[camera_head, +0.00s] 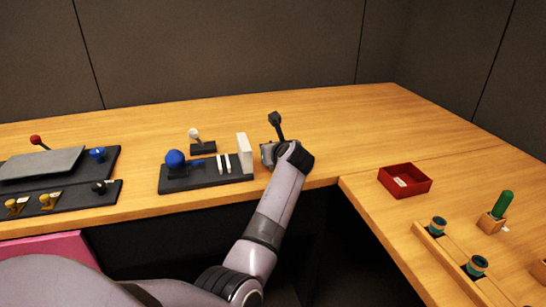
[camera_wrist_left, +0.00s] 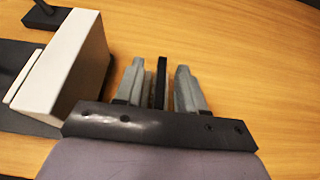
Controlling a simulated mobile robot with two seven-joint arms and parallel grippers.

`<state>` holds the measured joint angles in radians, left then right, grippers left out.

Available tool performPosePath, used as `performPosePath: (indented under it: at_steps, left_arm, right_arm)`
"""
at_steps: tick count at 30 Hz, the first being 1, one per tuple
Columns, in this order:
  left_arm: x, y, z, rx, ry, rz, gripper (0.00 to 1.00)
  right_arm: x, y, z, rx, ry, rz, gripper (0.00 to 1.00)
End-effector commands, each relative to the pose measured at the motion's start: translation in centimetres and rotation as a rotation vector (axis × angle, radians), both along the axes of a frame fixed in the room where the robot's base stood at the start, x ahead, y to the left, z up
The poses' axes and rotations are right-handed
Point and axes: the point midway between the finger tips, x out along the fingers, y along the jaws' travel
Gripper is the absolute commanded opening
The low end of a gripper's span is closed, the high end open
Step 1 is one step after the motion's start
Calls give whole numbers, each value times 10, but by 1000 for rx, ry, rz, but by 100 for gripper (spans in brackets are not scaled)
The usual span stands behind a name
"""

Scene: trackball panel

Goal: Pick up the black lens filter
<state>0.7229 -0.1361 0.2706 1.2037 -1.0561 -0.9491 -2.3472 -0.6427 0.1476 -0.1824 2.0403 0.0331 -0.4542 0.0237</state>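A thin black upright piece (camera_wrist_left: 161,82), seen edge-on, stands between the two fingers of my left gripper (camera_wrist_left: 161,85) in the left wrist view. It looks like the black lens filter. The grey fingers are open, one on each side of it, with a narrow strip of wood showing on each side. In the head view my left arm reaches to the table just right of the white block, and its gripper (camera_head: 267,154) is mostly hidden by the wrist. My right gripper is not in view.
A white block (camera_wrist_left: 68,62) on the trackball panel (camera_head: 207,180) stands close left of my left gripper. The panel carries a blue ball (camera_head: 175,159). A white-knobbed stick (camera_head: 194,135) is behind. A red tray (camera_head: 404,180) stands right. The table behind the gripper is clear.

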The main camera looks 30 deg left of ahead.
Motion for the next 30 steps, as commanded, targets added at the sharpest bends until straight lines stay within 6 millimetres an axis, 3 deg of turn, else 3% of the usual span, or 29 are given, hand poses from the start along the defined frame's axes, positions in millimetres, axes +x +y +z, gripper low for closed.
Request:
performPosePath:
  at_steps: [5, 8, 9, 20, 26, 30]
  left_arm:
    - [0, 0, 0, 0, 0, 0, 36]
    - [0, 0, 0, 0, 0, 0, 4]
    - [0, 0, 0, 0, 0, 0, 0]
    - [0, 0, 5, 1, -2, 0, 0]
    - [0, 1, 38, 2, -6, 0, 0]
    - [0, 1, 78, 2, -8, 1, 0]
  right_arm:
    - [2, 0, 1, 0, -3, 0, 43]
    - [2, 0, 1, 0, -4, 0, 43]
    - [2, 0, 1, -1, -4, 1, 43]
    - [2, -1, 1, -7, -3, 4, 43]
    - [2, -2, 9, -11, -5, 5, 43]
    - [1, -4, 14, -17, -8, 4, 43]
